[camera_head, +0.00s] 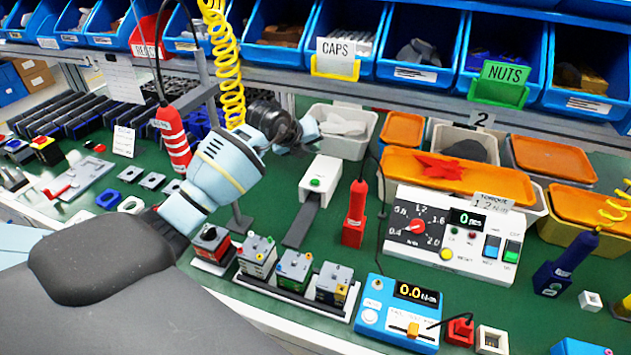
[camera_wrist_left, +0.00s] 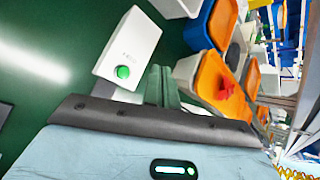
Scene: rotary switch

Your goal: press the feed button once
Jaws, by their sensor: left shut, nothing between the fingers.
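The feed button is a small green button (camera_head: 315,183) on top of a white box (camera_head: 322,172) in the middle of the bench; a dark chute runs from the box toward the front. In the left wrist view the green button (camera_wrist_left: 122,72) sits near the lower end of the white box (camera_wrist_left: 135,45), uncovered. My left gripper (camera_head: 309,131) is shut and empty, above and just behind the box in the head view. In the wrist view its fingers (camera_wrist_left: 160,86) show beside the box, right of the button; contact cannot be seen. My right gripper is in neither view.
A red screwdriver (camera_head: 356,212) stands right of the box, and a white torque controller (camera_head: 455,235) lies beyond it. A white bin (camera_head: 345,135) is behind the gripper. A yellow coiled cord (camera_head: 228,75) and a red hanging tool (camera_head: 172,140) are near my left arm.

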